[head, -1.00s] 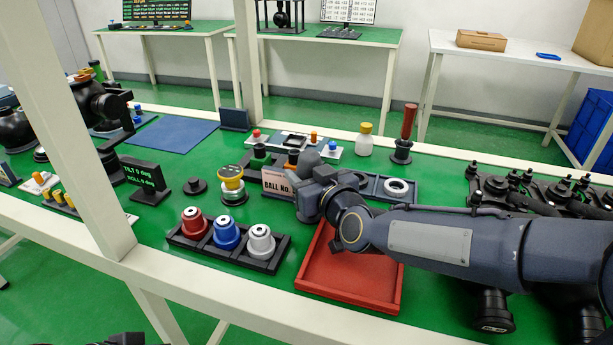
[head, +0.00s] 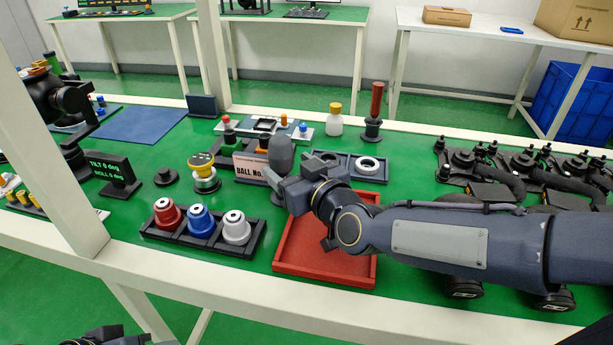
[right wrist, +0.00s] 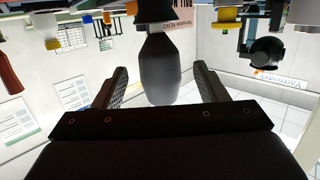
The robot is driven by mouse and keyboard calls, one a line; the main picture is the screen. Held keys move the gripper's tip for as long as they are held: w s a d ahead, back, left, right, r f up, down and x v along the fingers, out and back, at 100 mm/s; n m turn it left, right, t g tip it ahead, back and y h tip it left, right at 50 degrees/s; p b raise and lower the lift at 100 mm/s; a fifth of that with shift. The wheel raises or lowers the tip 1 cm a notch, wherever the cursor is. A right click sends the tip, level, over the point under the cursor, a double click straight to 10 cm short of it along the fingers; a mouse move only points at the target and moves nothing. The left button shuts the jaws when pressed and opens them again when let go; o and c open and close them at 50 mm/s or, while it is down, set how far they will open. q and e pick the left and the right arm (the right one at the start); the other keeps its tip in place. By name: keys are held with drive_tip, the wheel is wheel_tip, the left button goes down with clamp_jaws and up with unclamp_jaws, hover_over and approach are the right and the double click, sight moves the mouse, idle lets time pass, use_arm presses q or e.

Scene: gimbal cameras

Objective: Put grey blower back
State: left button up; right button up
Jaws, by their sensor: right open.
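The grey blower (head: 281,155) is a dark grey bulb standing on the green table beside the "BALL NO." sign. My right gripper (head: 281,187) is open just in front of it, and hides its lower part in the head view. In the right wrist view the blower (right wrist: 163,70) shows between the two spread fingers of my right gripper (right wrist: 161,75), with a visible gap on each side. I cannot tell how far it reaches between them.
An empty red tray (head: 312,262) lies under my right forearm. A black rack (head: 155,234) with red, blue and white cups is to its left. A dark tray (head: 343,163) with a white ring lies behind.

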drive_tip(key=f+v, duration=0.1)
drive_tip(key=v, duration=0.5)
drive_tip(key=shift+s+r+p, duration=0.2)
drive_tip(key=shift+r+p, duration=0.2)
drive_tip(key=shift+r, duration=0.1)
drive_tip(key=shift+d, duration=0.1)
